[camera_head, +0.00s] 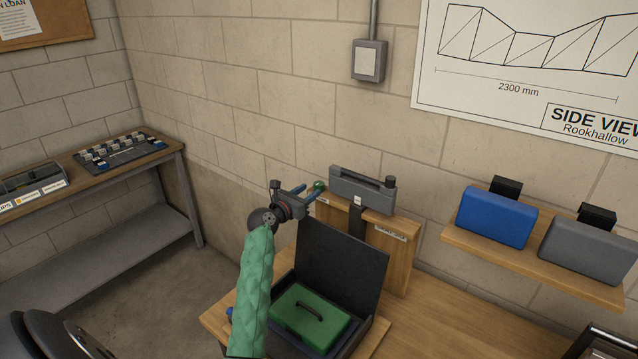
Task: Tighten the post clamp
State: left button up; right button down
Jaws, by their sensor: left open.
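A grey clamp-like bar (345,182) with a black knob (390,181) at its right end sits on top of an upright wooden board (399,255). I cannot tell for sure whether this is the post clamp. A black post or strap (357,222) runs down the board below it. A small green knob (319,185) shows at the board's upper left. My left gripper (312,193), with blue fingers on a green-sleeved arm, is open. Its fingertips are close to the green knob; I cannot tell whether they touch it. My right gripper is out of view.
An open black case (341,262) holding a green lidded box (292,315) stands on the wooden bench (450,305) below the gripper. A wall shelf (540,264) at right carries blue (495,217) and grey (588,250) cases. The bench right of the board is clear.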

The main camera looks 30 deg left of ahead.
aim_at(316, 187)
pick_arm(q)
jog(key=w+p, duration=0.1)
jog(key=w, duration=0.1)
jog(key=w+p, duration=0.1)
jog(key=w, duration=0.2)
jog(key=shift+w+d, duration=0.2)
jog(key=shift+w, duration=0.1)
jog(key=shift+w+f, duration=0.1)
jog(key=shift+w, duration=0.1)
